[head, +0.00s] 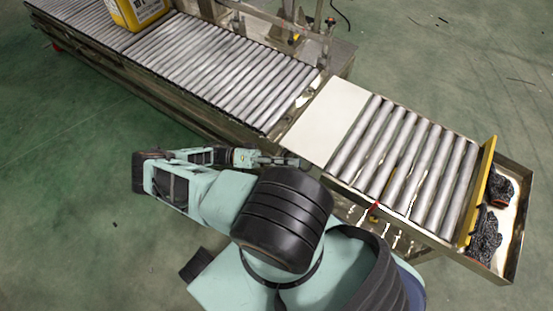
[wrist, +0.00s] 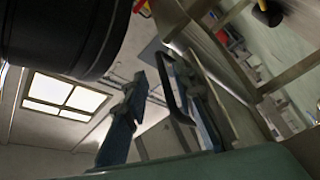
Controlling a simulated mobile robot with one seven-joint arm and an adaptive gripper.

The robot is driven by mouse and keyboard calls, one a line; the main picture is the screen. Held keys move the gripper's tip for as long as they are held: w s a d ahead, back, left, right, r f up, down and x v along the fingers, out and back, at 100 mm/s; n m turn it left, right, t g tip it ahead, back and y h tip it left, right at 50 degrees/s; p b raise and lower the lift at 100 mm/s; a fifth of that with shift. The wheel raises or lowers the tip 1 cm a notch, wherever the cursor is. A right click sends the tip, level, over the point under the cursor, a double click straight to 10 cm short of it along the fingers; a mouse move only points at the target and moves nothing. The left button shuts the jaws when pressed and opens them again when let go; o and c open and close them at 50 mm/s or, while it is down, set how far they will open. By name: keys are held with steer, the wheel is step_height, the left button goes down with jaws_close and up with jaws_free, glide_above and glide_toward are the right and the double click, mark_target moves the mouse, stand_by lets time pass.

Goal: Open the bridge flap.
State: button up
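The pale flat plate (head: 325,120), which looks like the bridge flap, lies level between the long roller conveyor (head: 215,62) and the short roller section (head: 405,165). My gripper (head: 298,162) is low beside the conveyor's near side, close to the plate's near corner. In the wrist view the fingers of my gripper (wrist: 172,112) are apart. A dark curved bar, like a handle (wrist: 170,85), shows between them, nearer the right finger. I cannot tell whether the fingers touch it. My arm hides part of the conveyor side in the head view.
A yellow canister (head: 137,12) stands on the long conveyor. A yellow stop bar (head: 478,190) crosses the right end, beside a tray (head: 513,222) holding dark gloves (head: 487,235). A metal frame (head: 300,25) stands behind the conveyor. The green floor (head: 70,190) is clear at left.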

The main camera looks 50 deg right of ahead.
steer(key=v, duration=1.1)
steer(key=shift+a, duration=0.15)
steer(key=shift+w, duration=0.15)
